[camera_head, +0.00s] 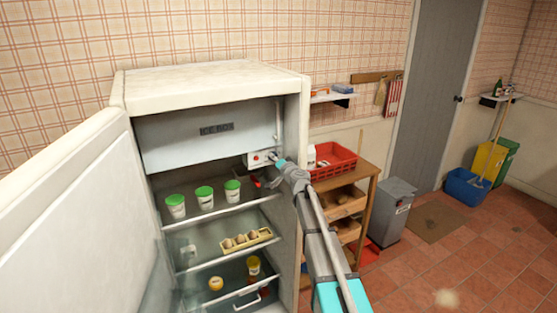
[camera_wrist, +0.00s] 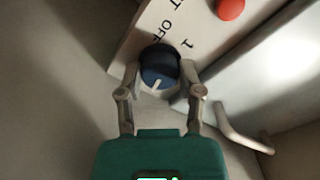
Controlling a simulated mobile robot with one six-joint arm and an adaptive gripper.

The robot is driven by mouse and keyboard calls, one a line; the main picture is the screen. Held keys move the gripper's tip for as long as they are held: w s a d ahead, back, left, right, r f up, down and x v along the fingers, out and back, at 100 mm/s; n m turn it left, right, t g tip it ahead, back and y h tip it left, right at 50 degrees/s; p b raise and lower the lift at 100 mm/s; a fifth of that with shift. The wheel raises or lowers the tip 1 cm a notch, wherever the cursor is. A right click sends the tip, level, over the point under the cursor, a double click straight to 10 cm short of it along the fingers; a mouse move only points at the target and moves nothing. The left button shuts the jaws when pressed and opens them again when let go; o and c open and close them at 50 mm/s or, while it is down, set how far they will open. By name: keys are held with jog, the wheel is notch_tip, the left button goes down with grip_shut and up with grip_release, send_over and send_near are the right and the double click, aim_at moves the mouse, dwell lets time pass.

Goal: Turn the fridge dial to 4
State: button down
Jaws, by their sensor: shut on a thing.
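The fridge dial (camera_wrist: 158,72) is a round dark blue and black knob with a white pointer line on its face. It sits on a pale control panel (camera_wrist: 134,38) printed with OFF and 1; other numbers are hidden or out of view. I cannot tell which mark the pointer meets. My gripper (camera_wrist: 160,79) has a finger on either side of the dial and is shut on it. In the head view, my gripper (camera_head: 277,161) reaches the white control box (camera_head: 258,159) inside the open fridge (camera_head: 212,83), under the ice box at its right wall.
A red round button (camera_wrist: 230,9) is on the panel near the dial. The fridge door (camera_head: 75,215) stands open at left. Shelves below hold green-lidded tubs (camera_head: 204,198) and an egg tray (camera_head: 245,240). A wooden shelf unit with a red basket (camera_head: 334,161) stands at right.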

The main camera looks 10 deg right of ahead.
jog(key=shift+w+d, duration=0.1)
jog(key=shift+w, duration=0.05)
jog(key=c, duration=0.5)
grip_release()
jog(key=shift+c, duration=0.2)
jog(key=shift+s, duration=0.2)
jog(key=v, duration=1.1)
jog(key=shift+s, duration=0.3)
jog(key=shift+d, duration=0.15)
